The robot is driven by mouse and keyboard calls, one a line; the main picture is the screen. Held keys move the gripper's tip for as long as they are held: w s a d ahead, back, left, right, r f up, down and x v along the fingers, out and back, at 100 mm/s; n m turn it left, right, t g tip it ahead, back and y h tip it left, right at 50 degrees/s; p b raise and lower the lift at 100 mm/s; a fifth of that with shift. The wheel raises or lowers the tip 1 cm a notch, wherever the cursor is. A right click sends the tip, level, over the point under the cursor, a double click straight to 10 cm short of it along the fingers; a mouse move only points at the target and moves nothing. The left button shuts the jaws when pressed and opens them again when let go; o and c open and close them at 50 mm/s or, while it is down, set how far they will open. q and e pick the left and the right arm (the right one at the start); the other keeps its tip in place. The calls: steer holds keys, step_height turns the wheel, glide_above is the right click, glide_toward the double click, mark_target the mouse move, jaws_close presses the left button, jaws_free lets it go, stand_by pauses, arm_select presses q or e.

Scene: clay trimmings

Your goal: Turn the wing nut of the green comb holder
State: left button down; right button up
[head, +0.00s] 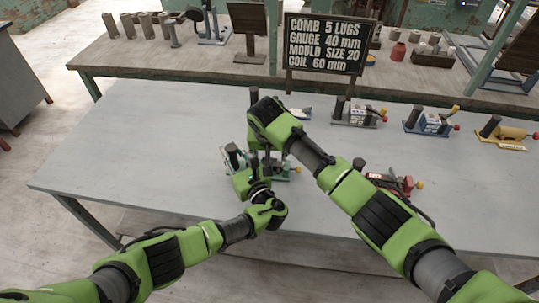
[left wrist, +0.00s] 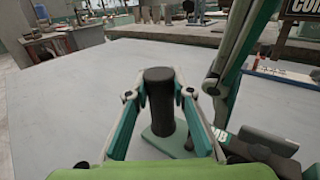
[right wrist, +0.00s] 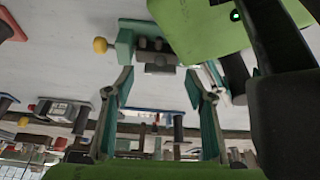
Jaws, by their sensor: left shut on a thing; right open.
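The green comb holder (head: 283,171) stands on the grey table, partly hidden behind my grippers. Its dark upright post (left wrist: 160,105) rises from a green base (left wrist: 167,142) in the left wrist view. My left gripper (left wrist: 160,95) is shut on this post, one finger on each side. My right gripper (right wrist: 159,78) is open and empty, pointing down at the holder from above. In the right wrist view, the holder's green end plate (right wrist: 125,42) and yellow ball knob (right wrist: 100,45) lie beyond the fingertips. I cannot clearly make out the wing nut.
A red holder (head: 390,183) stands close to the right, partly behind my right arm. A black sign (head: 329,43) rises behind. The table's left part is clear.

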steer(key=shift+x, duration=0.8)
steer(key=c, duration=1.1)
steer(key=shift+n, duration=0.3)
steer(key=n+y, duration=0.1)
steer(key=n, duration=0.1)
steer(key=shift+n, duration=0.3)
steer(key=shift+d+n+g+y, duration=0.1)
steer(key=shift+n+g+y, duration=0.35)
steer(key=shift+n, duration=1.05)
steer(key=shift+y, duration=0.25)
